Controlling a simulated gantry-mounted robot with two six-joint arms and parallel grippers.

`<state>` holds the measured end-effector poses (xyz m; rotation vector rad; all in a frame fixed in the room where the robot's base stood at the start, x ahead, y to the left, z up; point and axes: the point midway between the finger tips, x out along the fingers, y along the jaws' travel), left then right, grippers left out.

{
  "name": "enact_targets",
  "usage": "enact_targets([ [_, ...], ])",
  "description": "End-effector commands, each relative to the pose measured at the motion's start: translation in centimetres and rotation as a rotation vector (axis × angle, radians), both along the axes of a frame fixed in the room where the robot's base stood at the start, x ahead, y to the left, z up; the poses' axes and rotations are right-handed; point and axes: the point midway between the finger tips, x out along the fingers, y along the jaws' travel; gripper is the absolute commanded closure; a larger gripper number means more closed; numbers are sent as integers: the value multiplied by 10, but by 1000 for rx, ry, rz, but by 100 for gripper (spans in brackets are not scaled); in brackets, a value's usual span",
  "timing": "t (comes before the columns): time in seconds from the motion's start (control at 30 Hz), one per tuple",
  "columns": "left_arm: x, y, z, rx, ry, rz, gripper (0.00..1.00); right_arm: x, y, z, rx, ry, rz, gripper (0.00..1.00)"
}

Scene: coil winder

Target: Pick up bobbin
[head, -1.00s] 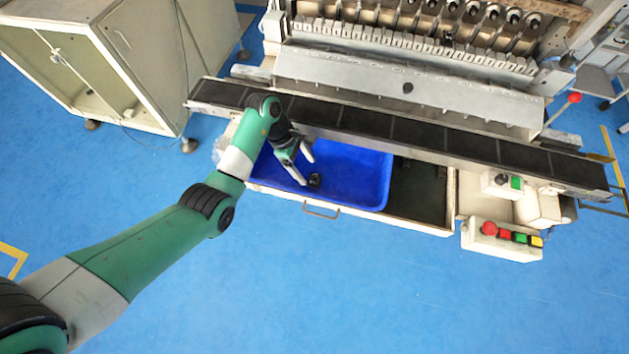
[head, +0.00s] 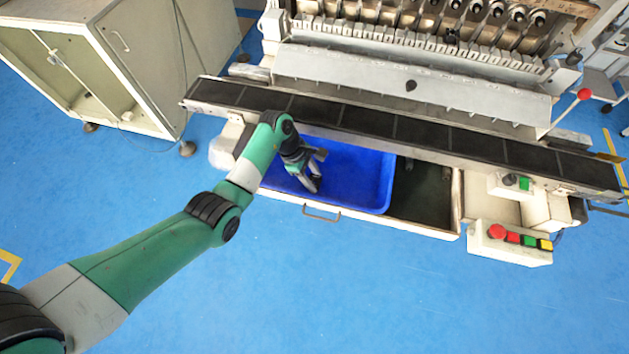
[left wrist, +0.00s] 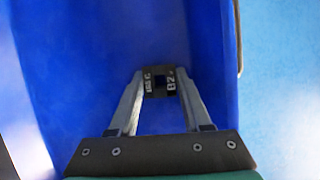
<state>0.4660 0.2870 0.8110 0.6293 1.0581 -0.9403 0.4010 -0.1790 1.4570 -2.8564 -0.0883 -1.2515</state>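The bobbin (left wrist: 160,82) is a small dark block with a square hole and white markings, seen in the left wrist view inside the blue bin (head: 352,178). My left gripper (head: 315,185) reaches down into the bin. In the left wrist view its two pale fingers (left wrist: 161,84) flank the bobbin and appear to press on its two sides. In the head view the fingers hide the bobbin. Whether the bobbin still rests on the bin floor is not clear. My right gripper is not in view.
The bin sits in an open drawer with a front handle (head: 321,213). A dark conveyor belt (head: 420,131) runs just behind and above it. The winder (head: 410,85) stands farther back. A button box (head: 510,243) is at right, a cabinet (head: 110,70) at upper left.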

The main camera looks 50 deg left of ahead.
Motion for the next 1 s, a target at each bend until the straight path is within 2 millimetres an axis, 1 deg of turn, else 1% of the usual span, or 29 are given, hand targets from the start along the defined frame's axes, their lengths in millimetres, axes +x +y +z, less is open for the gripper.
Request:
enact_targets([
  [0.03, 0, 0, 0, 0, 0, 0, 62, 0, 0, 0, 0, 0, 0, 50],
  [0.23, 0, 0, 0, 0, 0, 0, 98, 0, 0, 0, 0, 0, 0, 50],
  [0.27, 0, 0, 0, 0, 0, 0, 100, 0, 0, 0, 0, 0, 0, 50],
  [0.53, 0, 0, 2, 0, 0, 0, 100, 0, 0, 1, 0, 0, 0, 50],
  [0.67, 0, 0, 11, 0, 0, 0, 100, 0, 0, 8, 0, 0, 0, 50],
  [0.77, 1, 0, 26, 0, -2, 0, 100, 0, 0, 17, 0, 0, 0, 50],
  [0.83, 0, 0, 40, 0, -1, 0, 100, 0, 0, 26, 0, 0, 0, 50],
  [0.87, -4, -3, 43, -1, -1, -1, 100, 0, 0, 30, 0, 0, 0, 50],
  [1.0, -21, -14, 68, 0, -3, -1, 100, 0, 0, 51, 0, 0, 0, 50],
])
